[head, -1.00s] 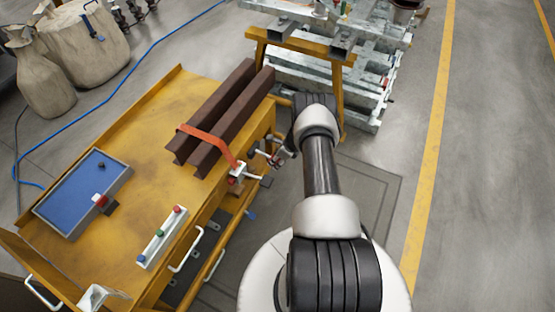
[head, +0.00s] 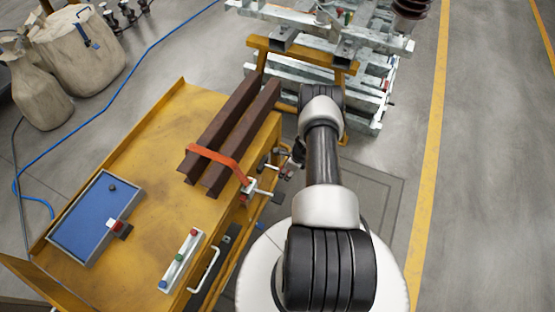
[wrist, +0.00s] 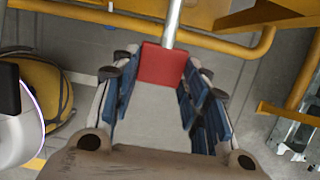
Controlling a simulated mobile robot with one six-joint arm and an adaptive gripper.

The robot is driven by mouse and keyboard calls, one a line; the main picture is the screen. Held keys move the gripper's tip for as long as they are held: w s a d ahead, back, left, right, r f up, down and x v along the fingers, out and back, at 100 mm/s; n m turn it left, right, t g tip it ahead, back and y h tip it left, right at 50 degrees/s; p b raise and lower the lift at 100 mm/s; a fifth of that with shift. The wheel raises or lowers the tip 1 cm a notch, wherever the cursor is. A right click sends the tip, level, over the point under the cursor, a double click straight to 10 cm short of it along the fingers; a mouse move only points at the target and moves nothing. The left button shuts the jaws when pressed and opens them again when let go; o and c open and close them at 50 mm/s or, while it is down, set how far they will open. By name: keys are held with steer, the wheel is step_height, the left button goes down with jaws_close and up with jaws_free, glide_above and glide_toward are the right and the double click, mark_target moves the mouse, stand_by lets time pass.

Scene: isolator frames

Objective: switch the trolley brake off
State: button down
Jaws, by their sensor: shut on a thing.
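The yellow trolley (head: 150,165) stands left of my arm. In the wrist view a red block-like handle (wrist: 163,64) on a pale metal rod (wrist: 172,22) sits between the tips of my gripper (wrist: 162,72). The blue-padded fingers are shut on it, one on each side. In the head view my gripper (head: 284,163) is small and partly hidden by my arm, beside the trolley's right side, below its top. Where the rod attaches cannot be seen.
Brown beams (head: 240,135) under an orange strap (head: 222,160) lie on the trolley. A blue tray (head: 85,225) and a button box (head: 181,262) are also on top. A metal rack (head: 300,75) stands behind. Floor at right is open.

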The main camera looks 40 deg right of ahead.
mark_target(281, 170)
steer(key=shift+w+r+b, duration=0.3)
steer(key=shift+w+r, duration=0.45)
steer(key=shift+w, duration=0.1)
steer(key=shift+s+a+r, duration=0.2)
steer(key=shift+r, duration=0.4)
steer(key=shift+f, duration=0.1)
steer(key=c, duration=0.9)
jaws_free()
steer(key=shift+s, duration=0.15)
steer(key=v, duration=1.2)
